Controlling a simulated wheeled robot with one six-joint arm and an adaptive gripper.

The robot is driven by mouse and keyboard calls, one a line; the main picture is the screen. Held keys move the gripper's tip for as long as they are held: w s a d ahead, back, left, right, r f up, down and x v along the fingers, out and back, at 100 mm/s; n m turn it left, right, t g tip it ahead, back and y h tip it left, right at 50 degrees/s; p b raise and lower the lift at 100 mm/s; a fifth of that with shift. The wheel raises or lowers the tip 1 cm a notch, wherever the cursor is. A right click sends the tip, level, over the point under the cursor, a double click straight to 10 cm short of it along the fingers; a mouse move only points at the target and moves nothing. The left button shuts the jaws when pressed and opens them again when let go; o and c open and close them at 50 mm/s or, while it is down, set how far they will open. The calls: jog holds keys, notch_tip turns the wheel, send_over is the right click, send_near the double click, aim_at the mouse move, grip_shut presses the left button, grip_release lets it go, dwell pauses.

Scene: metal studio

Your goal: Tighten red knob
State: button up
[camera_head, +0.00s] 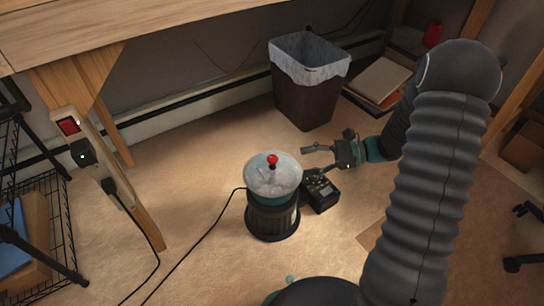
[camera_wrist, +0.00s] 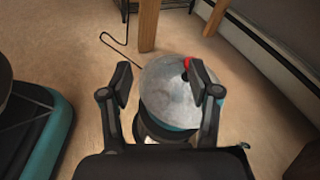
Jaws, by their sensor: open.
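The red knob (camera_head: 272,159) sits on top of the clear domed lid (camera_head: 262,181) of a dark cylindrical machine (camera_head: 272,218) with a teal band, standing on the floor. In the wrist view the red knob (camera_wrist: 187,64) is partly hidden behind the right finger, and the grey lid (camera_wrist: 165,92) fills the space between the fingers. My gripper (camera_head: 312,164) is open, to the right of the machine in the head view and apart from the knob. In the wrist view my gripper (camera_wrist: 160,80) has its two fingers spread wide with nothing held.
A black control box (camera_head: 321,195) adjoins the machine's right side. A lined waste bin (camera_head: 305,90) stands behind. A wooden table leg with a power strip (camera_head: 95,155) is at left, beside a wire rack (camera_head: 40,225). Cables cross the floor at left.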

aim_at(272, 158)
jog(key=w+d+f+m+t+y, duration=0.2)
jog(key=w+f+m+t, duration=0.25)
jog(key=f, duration=0.25)
jog(key=shift+g, duration=0.45)
jog(key=a, duration=0.4)
jog(key=w+a, duration=0.1)
jog(key=a, duration=0.3)
jog(key=w+a, duration=0.1)
jog(key=a, duration=0.4)
jog(key=shift+r, duration=0.25)
grip_shut()
jog(key=shift+m+t, duration=0.25)
jog(key=shift+t, duration=0.05)
